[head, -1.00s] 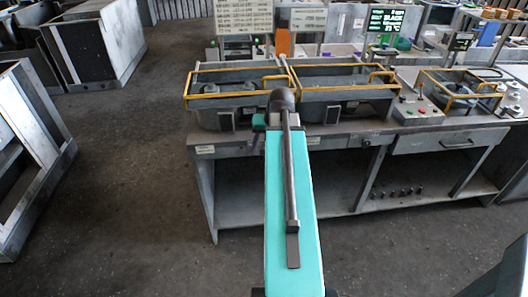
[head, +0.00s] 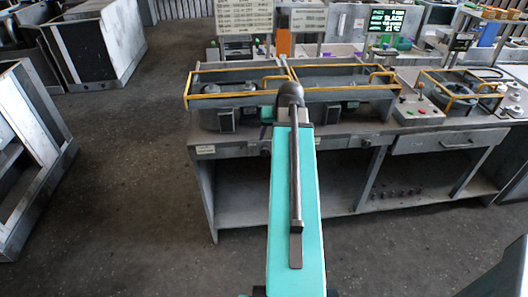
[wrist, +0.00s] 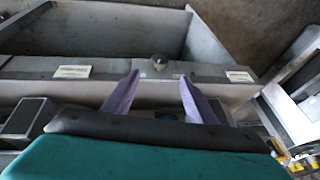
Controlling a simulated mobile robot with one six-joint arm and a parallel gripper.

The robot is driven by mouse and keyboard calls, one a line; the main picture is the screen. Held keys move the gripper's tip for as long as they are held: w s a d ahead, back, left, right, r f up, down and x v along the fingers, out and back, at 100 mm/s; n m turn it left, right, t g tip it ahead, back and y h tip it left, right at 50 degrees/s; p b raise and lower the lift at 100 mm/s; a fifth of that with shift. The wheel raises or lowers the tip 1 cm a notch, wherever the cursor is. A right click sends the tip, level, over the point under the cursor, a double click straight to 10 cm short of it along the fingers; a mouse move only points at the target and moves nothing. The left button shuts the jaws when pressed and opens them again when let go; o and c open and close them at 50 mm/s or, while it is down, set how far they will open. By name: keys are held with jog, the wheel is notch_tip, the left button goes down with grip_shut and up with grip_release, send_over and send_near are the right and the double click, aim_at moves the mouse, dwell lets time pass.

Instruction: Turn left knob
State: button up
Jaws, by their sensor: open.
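In the wrist view a small dark round knob (wrist: 160,62) sits on the grey front rail of the bench, between two pale labels. My gripper (wrist: 159,77) is open, with its two purple fingers pointing toward the rail. The knob shows in the gap between the fingertips, slightly beyond them. I cannot tell how far apart they are in depth, but nothing shows between the fingers. In the head view a dark knob partly shows beside my arm (head: 265,151). My teal arm hides the gripper there. Another dark knob (head: 366,142) is further right on the same rail.
Yellow-railed housings (head: 235,92) stand on the bench top above the rail. A control panel (head: 417,110) and a drawer (head: 450,143) are to the right. Open shelf space (head: 245,190) lies below the rail. The floor left of the bench is clear.

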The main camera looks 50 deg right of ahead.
aim_at(265, 151)
jog(key=shift+p+x, duration=1.35)
jog(key=shift+x, duration=4.95)
jog(key=c, duration=1.1)
jog(key=shift+o, duration=0.2)
jog(key=shift+a+f, duration=0.1)
jog(key=shift+a, duration=0.25)
jog(key=shift+d, duration=0.25)
